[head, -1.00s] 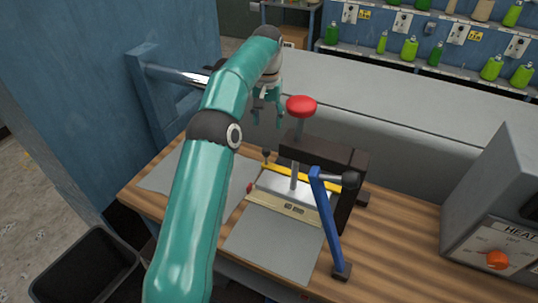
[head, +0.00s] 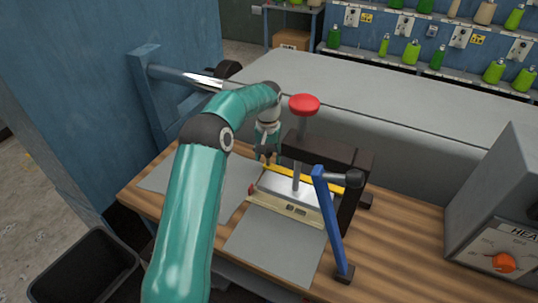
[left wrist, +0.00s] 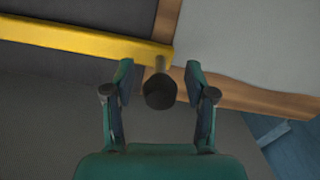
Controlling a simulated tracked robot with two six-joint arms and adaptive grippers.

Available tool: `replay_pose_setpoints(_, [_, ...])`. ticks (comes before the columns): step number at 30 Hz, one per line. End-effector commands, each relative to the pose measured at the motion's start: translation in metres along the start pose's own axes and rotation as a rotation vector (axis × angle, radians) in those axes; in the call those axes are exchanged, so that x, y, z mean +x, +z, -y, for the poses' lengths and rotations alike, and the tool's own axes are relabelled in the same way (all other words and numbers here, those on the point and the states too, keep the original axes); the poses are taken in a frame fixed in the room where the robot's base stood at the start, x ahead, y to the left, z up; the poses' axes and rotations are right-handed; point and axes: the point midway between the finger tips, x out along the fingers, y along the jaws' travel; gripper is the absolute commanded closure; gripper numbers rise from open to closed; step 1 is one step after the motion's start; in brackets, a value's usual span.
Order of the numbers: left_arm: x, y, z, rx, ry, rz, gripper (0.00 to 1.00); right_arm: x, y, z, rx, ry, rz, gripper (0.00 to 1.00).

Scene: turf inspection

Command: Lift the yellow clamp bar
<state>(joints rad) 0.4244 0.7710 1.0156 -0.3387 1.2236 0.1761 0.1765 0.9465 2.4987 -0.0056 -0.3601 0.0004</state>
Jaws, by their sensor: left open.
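The yellow clamp bar (head: 286,173) lies across the back of the small press on the wooden bench, partly hidden by the press column. In the left wrist view the bar (left wrist: 75,37) runs in from the left edge, and a dark round knob (left wrist: 160,92) on a short stem stands at its end. My left gripper (head: 267,158) is over the bar's left end, pointing down. It is open, and its fingers (left wrist: 159,64) show on either side of the knob, with visible gaps. My right gripper is not in view.
The press has a red knob (head: 304,104) on top, a dark frame (head: 325,150) and a blue lever (head: 328,225) on its right. A grey heater box (head: 498,205) stands on the right. Grey sheets lie on the bench. A black bin (head: 85,268) is at lower left.

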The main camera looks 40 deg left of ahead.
Motion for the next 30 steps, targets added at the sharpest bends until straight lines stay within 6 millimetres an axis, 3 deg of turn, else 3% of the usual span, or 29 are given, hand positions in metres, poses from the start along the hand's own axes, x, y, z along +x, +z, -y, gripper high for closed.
replay_pose_setpoints(4, [0.0,0.0,0.0,0.0,0.0,0.001,0.44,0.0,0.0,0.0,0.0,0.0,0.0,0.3])
replay_pose_setpoints(14, [0.0,0.0,0.0,0.0,0.0,0.001,0.99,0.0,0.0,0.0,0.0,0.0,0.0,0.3])
replay_pose_setpoints(23, [-0.001,0.0,0.0,0.0,-0.001,0.001,1.0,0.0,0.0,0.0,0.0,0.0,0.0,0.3])
replay_pose_setpoints(30, [-0.014,0.004,0.009,-0.016,-0.039,-0.004,1.0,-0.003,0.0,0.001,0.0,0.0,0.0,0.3])
